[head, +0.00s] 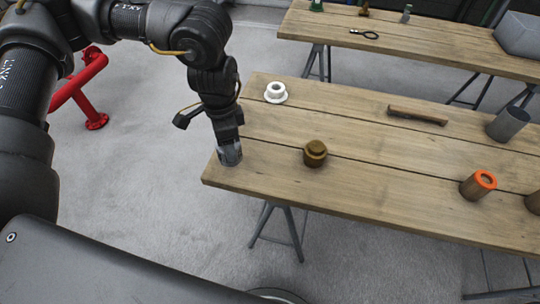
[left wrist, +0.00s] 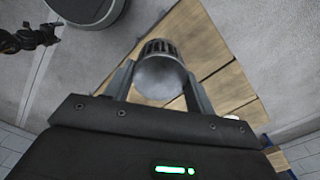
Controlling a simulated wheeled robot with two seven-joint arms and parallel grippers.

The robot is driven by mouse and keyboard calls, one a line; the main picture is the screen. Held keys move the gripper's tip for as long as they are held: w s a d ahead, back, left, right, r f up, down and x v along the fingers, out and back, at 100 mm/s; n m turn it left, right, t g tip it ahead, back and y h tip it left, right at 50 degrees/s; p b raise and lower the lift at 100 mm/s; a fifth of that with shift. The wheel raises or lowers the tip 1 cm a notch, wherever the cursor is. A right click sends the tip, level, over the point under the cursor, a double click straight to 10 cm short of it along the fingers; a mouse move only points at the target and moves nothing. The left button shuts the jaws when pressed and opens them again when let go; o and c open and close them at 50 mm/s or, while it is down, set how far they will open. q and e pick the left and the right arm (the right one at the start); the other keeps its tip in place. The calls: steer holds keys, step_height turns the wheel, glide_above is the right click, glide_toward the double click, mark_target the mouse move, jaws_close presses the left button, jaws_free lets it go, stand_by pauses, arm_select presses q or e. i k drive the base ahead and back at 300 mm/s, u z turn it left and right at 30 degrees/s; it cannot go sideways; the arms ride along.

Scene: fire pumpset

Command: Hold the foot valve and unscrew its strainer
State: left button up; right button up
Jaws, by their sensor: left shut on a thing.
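My left gripper (head: 229,146) points down over the near left corner of the table. It is shut on the foot valve (head: 230,157), a grey metal piece. In the left wrist view the foot valve (left wrist: 160,77) sits between the two fingers. Its smooth rounded grey end faces my palm, and the dark slotted strainer (left wrist: 159,47) is at its far end. I cannot tell whether it touches the tabletop. A black jointed part, which looks like my right gripper (left wrist: 42,36), shows at the upper left of the left wrist view; its jaws are unclear.
On the table (head: 270,180) are a brass fitting (head: 315,153), a white flanged piece (head: 275,92), a hammer-like tool (head: 417,115), a grey cylinder (head: 507,124) and an orange-topped cylinder (head: 478,184). A second table (head: 430,48) stands behind. A red pipe stand (head: 82,88) is at left.

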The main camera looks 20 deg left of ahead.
mark_target(315, 151)
steer(key=z, duration=2.1)
steer(key=k, duration=0.5)
steer(key=u, duration=0.85)
